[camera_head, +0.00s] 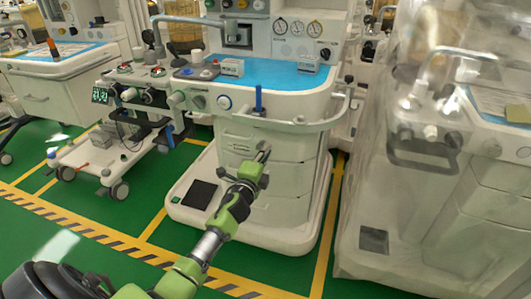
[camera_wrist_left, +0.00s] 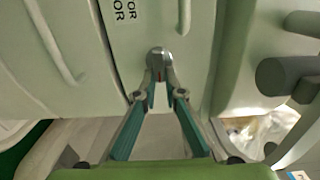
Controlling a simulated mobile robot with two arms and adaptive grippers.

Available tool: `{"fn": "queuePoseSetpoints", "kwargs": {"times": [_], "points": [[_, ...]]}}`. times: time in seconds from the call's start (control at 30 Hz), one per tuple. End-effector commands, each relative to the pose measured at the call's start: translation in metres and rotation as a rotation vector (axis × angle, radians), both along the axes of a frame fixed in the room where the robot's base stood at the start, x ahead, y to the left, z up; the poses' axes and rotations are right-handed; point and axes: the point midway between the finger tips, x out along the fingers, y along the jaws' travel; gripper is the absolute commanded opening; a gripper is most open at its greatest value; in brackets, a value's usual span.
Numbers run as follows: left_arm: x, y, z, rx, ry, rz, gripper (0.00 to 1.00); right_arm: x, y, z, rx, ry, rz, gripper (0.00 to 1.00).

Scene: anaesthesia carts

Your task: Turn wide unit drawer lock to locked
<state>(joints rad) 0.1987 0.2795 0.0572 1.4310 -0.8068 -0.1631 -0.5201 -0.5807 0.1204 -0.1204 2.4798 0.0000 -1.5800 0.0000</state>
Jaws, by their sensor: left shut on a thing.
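The wide unit (camera_head: 285,178) is the pale cart with drawers in the middle of the head view. My left gripper (camera_head: 261,158) reaches its drawer front from the lower left. In the left wrist view, the drawer lock (camera_wrist_left: 159,62) is a small grey metal knob on the drawer face. The fingertips of my left gripper (camera_wrist_left: 160,88) close in on it from both sides and are shut on it. Which way the lock is turned cannot be told. My right gripper is not in view.
A blue worktop (camera_head: 280,76) with small boxes tops the unit, with a curved rail (camera_head: 300,122) at its front. A cart under clear plastic (camera_head: 440,200) stands close on the right.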

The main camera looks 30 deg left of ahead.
Motion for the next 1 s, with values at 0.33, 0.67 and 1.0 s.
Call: {"fn": "queuePoseSetpoints", "kwargs": {"times": [0.33, 0.67, 1.0], "points": [[0.0, -0.001, -0.001, 0.005, 0.002, -0.001, 0.12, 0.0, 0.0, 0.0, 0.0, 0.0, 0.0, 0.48], [0.0, 0.0, -0.001, 0.003, 0.002, -0.001, 0.26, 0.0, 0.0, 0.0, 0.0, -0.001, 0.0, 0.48], [-0.025, -0.006, -0.002, 0.003, 0.003, -0.001, 0.26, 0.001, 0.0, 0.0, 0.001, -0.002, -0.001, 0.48]]}}
